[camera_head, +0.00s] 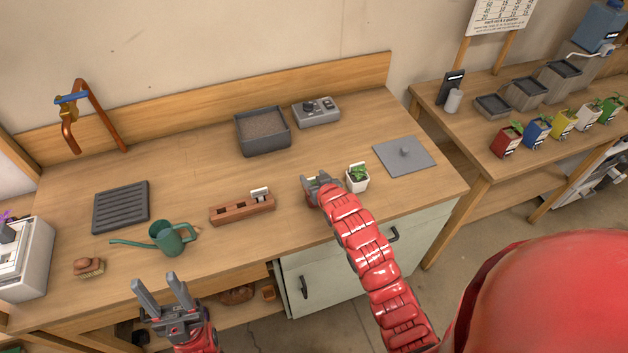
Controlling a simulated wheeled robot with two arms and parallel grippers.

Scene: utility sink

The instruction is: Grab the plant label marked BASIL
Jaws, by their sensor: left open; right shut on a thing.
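A wooden holder block (235,210) lies on the bench, with a small white label (260,194) standing at its right end. Its text is too small to read, so I cannot tell whether it says BASIL. My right gripper (314,181) is low over the bench, right of the block and just left of a white pot with a green plant (357,182). It is shut on a small pale thing, mostly hidden by the fingers; I cannot tell what it is. My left gripper (160,283) is open and empty at the bench's front edge, below the watering can.
A green watering can (170,239), brush (88,267) and black slotted tray (121,206) are on the left. A soil tray (263,132) and grey box (316,112) stand behind. A grey plate (404,155) lies right. Coloured pots (537,132) line the side table.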

